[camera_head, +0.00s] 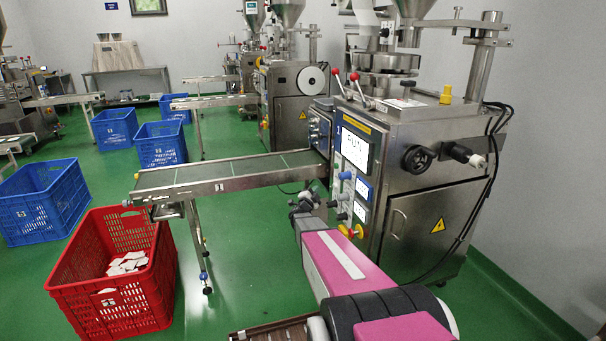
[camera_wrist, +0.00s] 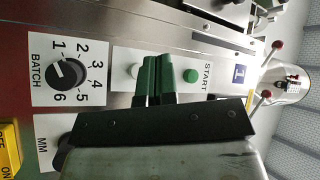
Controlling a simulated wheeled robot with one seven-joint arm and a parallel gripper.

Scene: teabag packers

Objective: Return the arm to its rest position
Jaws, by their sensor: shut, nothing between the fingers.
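My gripper (camera_wrist: 158,66) shows in the wrist view with its two green fingers together and nothing between them. They point at the machine's control panel and overlap the strip between a white button (camera_wrist: 133,71) and a green START button (camera_wrist: 190,75); I cannot tell if they touch it. In the head view my pink arm (camera_head: 345,262) reaches forward from the lower right. Its dark end (camera_head: 304,204) is small, in front of the packing machine's panel (camera_head: 357,175), right of the conveyor.
A BATCH knob (camera_wrist: 67,72) is left of my fingers in the wrist view. The conveyor (camera_head: 225,171) runs left from the machine (camera_head: 427,165). A red crate (camera_head: 100,302) with white packets stands below its end. Blue crates (camera_head: 40,208) stand farther left. Green floor below the conveyor is partly clear.

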